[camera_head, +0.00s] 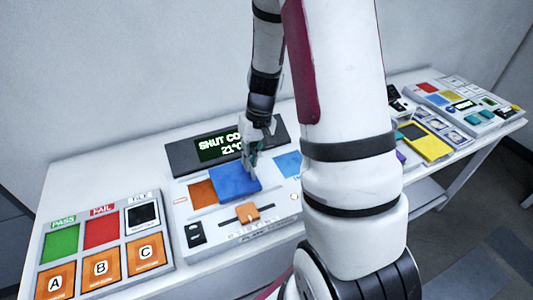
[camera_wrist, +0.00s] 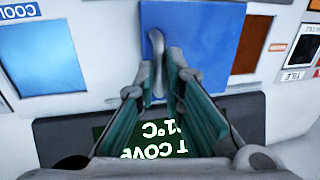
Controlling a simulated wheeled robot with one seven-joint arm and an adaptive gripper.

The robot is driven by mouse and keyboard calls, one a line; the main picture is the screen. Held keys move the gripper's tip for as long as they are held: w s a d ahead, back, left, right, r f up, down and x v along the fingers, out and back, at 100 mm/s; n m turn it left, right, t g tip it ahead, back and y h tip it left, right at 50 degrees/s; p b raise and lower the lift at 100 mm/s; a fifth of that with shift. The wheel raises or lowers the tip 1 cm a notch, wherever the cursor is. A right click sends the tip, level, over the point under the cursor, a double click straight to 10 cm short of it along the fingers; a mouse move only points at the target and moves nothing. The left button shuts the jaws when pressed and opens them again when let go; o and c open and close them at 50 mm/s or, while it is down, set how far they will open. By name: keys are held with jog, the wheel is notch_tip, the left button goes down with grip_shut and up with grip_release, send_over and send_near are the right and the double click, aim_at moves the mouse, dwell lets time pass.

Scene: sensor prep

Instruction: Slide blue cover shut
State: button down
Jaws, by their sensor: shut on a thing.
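The blue cover (camera_head: 234,183) is a flat square plate on the white sensor unit (camera_head: 268,218). It lies between an orange panel (camera_head: 203,193) on its left and a light blue panel (camera_head: 288,164) on its right. In the wrist view the blue cover (camera_wrist: 205,45) carries a grey upright handle (camera_wrist: 156,42). My gripper (camera_wrist: 158,72) is shut on this handle, its teal-padded fingers on either side.
A dark display (camera_head: 221,147) reading "SHUT CO…" and "21°C" stands behind the cover. An orange slider knob (camera_head: 246,212) is in front. A button board (camera_head: 101,242) stands left. A yellow device (camera_head: 426,143) and other panels are right. My arm hides the middle.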

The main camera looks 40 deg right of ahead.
send_over(222, 182)
jog(key=c, duration=1.7)
grip_release()
jog(key=shift+w+a, duration=0.1)
jog(key=shift+r, duration=0.1)
jog(key=r, duration=0.4)
jog(key=d+r, duration=0.1)
jog(key=r, duration=0.2)
jog(key=d+r, duration=0.1)
jog(key=r, duration=0.3)
jog(key=shift+s+d+r, duration=0.2)
jog(key=shift+s+r, duration=0.1)
jog(key=shift+s, duration=0.1)
